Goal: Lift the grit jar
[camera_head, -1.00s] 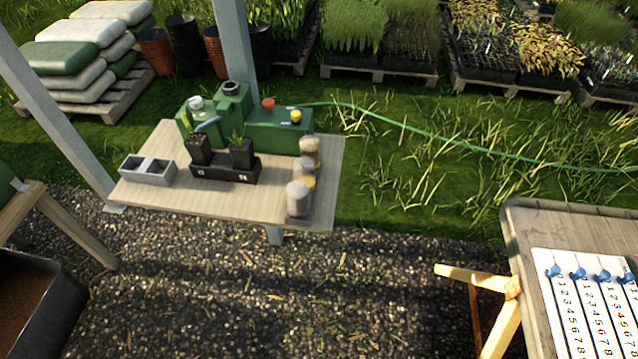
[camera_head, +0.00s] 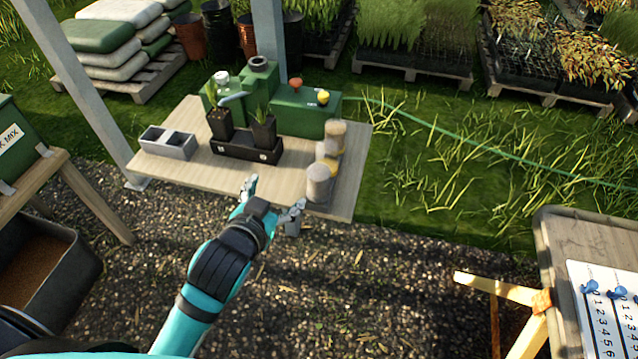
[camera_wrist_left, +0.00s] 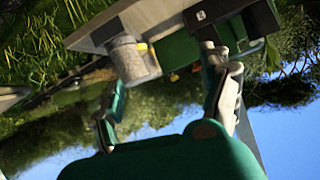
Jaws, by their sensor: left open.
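Lidded jars stand along the right end of the wooden table. The nearest is a grey jar (camera_head: 318,184), which looks like the grit jar, though I cannot read a label. It stands upright. My left gripper (camera_head: 274,195) is open and empty at the table's front edge, to the left of the grey jar and apart from it. In the left wrist view a greyish jar (camera_wrist_left: 130,62) shows upside down at the table edge, beyond the open left gripper (camera_wrist_left: 165,72). My right gripper is not in view.
A tan-topped jar (camera_head: 335,135) stands at the back, with a yellowish jar (camera_head: 326,160) between it and the grey one.

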